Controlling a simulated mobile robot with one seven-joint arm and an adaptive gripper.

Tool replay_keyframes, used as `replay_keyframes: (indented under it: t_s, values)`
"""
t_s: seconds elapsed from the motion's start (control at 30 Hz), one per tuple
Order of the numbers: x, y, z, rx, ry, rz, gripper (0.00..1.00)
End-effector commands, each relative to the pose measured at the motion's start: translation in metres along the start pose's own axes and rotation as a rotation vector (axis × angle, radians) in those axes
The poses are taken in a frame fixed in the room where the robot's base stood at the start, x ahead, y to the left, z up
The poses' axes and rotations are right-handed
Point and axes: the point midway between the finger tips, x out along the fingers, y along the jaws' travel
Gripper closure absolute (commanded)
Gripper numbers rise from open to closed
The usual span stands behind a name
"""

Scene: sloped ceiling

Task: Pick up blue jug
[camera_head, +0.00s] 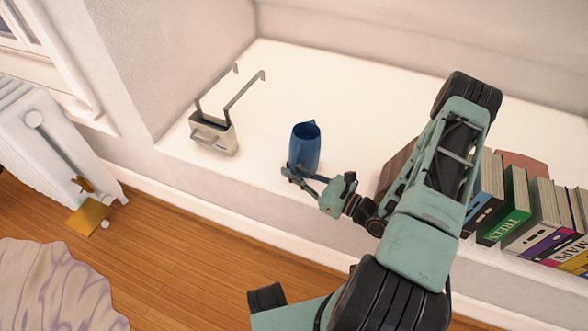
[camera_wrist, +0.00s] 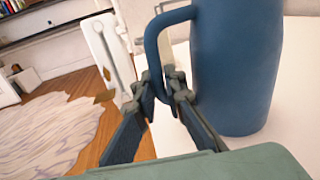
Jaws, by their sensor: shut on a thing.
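The blue jug (camera_head: 305,147) stands upright on the white ledge in the head view. It fills the upper right of the wrist view (camera_wrist: 238,65), where its loop handle (camera_wrist: 152,45) faces left. My gripper (camera_head: 291,174) is at the jug's lower front side in the head view. In the wrist view my gripper's fingertips (camera_wrist: 161,85) are closed around the lower part of the handle. The jug's base looks to be on or very near the ledge; I cannot tell if there is a gap.
A white ledge (camera_head: 365,92) runs along the wall. A cream holder with upright handles (camera_head: 213,133) stands left of the jug. Several books (camera_head: 505,205) stand at the right, beyond my arm. A radiator (camera_head: 45,140) is at the far left. The ledge behind the jug is clear.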

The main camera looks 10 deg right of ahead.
Motion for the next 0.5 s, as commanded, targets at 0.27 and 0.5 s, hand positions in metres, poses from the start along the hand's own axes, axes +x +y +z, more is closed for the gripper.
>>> replay_keyframes:
  t_s: [0.27, 0.5]
  values:
    - [-0.004, 0.017, 0.050, 0.003, -0.004, 0.000, 1.00]
    - [-0.015, 0.066, 0.096, 0.008, -0.004, 0.000, 1.00]
